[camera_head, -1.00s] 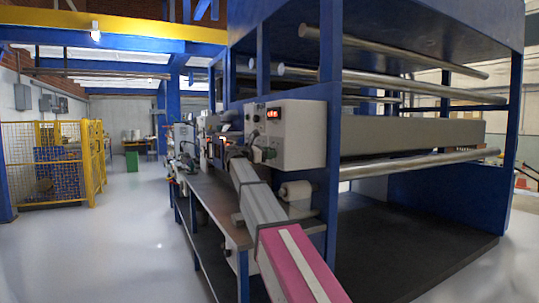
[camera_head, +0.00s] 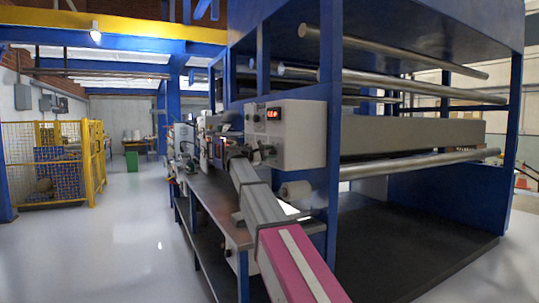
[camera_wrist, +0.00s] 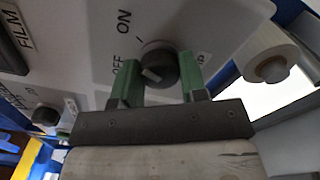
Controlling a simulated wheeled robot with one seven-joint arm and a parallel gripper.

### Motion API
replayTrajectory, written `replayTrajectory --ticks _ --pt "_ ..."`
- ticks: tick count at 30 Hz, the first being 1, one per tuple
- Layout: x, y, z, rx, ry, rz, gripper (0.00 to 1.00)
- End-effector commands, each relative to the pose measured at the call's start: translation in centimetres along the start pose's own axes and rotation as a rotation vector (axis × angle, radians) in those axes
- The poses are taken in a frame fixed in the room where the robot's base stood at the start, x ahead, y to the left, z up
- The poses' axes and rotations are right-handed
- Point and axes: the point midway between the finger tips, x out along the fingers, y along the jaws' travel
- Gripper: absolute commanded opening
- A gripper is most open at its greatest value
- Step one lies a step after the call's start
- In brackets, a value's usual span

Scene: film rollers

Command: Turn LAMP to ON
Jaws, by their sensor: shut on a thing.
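The lamp knob (camera_wrist: 157,70) is a dark round knob on the light grey panel. In the wrist view, OFF is printed to its left and ON above and to its left. A label partly hidden behind the right finger ends in "P". A pale mark shows on the knob's face, but its exact setting is hard to read. My gripper (camera_wrist: 160,66) has one green finger on each side of the knob and is shut on it. In the head view, my arm reaches the control box (camera_head: 297,134), where the knob is too small to make out.
Another dark knob (camera_wrist: 45,116) sits lower left on the panel, and a FILM label is at upper left. A pale roller (camera_head: 294,190) is beside my arm. The blue machine frame (camera_head: 331,80) rises at right. Open floor (camera_head: 115,240) lies left.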

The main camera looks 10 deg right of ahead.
Motion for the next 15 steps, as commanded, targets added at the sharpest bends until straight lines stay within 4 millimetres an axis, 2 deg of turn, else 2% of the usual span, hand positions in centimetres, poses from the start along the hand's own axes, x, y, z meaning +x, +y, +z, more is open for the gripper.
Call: replayTrajectory --ticks 6,15 --pt "-0.05 -0.06 0.03 0.103 0.000 -0.001 0.16" --pt "-0.05 -0.07 0.04 0.161 0.000 -0.001 0.16"
